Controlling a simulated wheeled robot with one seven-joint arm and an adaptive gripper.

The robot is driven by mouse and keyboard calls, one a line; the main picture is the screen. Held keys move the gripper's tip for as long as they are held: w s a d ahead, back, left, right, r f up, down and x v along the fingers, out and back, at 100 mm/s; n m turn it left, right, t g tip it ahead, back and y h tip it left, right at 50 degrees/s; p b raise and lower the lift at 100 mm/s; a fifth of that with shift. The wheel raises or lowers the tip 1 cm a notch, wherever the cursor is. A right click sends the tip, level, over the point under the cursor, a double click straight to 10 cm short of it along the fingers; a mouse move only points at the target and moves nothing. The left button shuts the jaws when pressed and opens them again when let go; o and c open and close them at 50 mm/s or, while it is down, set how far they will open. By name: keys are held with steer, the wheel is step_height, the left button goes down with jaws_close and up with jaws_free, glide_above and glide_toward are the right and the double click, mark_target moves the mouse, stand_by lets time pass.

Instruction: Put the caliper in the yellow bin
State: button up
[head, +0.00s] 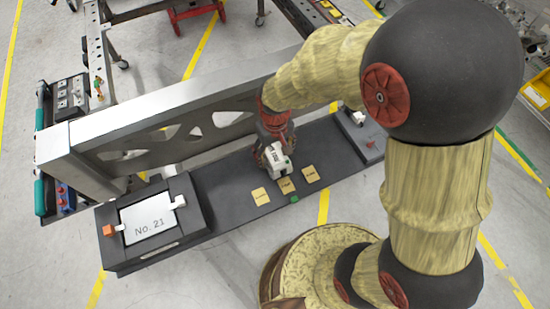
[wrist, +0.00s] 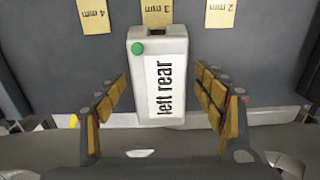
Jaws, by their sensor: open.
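A white block (wrist: 140,95) with a green dot and a "left rear" label stands out in the wrist view; I cannot tell for sure that it is the caliper. It also shows in the head view (head: 278,162), on the dark fixture bench. My gripper (wrist: 160,78) is open, with one finger on each side of the block and visible gaps between. In the head view my gripper (head: 273,145) is just above the bench at the block. The yellow bin (head: 538,91) is partly in view at the right edge of the head view.
Yellow tags marked 4 mm (wrist: 94,16), 3 mm (wrist: 161,12) and 2 mm (wrist: 221,14) lie on the bench. A metal chassis rail (head: 165,125) runs behind it. A "No. 21" plate (head: 148,218) is at the left end. My arm fills the right.

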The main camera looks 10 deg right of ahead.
step_height(320, 180, down, 4)
steer(key=shift+f+b, duration=0.1)
steer(key=shift+b, duration=0.6)
steer(key=shift+c, duration=1.3)
steer(key=c, duration=1.5)
steer(key=shift+w, duration=0.1)
jaws_close()
